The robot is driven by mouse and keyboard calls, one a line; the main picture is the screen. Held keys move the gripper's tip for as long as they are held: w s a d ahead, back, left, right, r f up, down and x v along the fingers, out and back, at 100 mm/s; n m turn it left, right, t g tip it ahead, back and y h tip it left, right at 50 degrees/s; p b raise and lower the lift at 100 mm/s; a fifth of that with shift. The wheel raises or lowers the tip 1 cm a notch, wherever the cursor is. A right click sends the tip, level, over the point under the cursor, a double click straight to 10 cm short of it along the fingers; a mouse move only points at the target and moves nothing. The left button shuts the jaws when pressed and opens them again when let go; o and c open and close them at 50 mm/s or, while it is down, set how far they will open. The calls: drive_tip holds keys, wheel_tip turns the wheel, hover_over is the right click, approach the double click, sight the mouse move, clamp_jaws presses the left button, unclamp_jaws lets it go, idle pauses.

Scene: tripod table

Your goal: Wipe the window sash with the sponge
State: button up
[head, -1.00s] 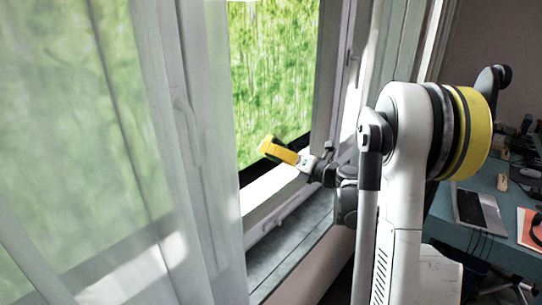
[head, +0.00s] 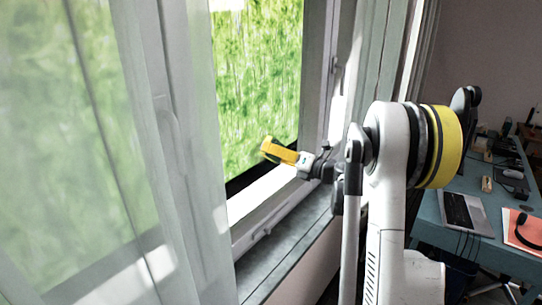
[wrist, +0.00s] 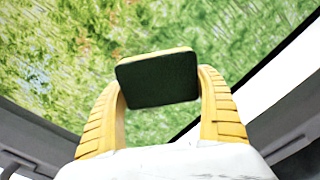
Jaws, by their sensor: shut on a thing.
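My gripper (head: 274,151) has yellow fingers and reaches out from my arm in front of the window opening in the head view. In the wrist view my gripper (wrist: 160,90) is shut on the sponge (wrist: 157,80), a block with a dark green face and a thin yellow edge. The sponge is held between the two fingertips. The window sash (head: 315,75) is the light frame around the green view, right of the gripper. In the wrist view a pale frame part (wrist: 280,100) runs along the right. I cannot see the sponge touching the frame.
A sheer curtain (head: 60,150) hangs across the left. The grey window sill (head: 285,245) runs below the opening. At the right stands a blue-green table (head: 430,222) with a laptop (head: 467,212), an orange folder (head: 520,230) and headphones (head: 528,228).

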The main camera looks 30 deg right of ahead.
sight(246, 156)
drive_tip(key=shift+w+d, duration=0.25)
drive_tip(key=shift+d, duration=0.4)
drive_tip(key=shift+w+d, duration=0.25)
drive_tip(key=shift+d, duration=0.4)
drive_tip(key=shift+a, duration=0.1)
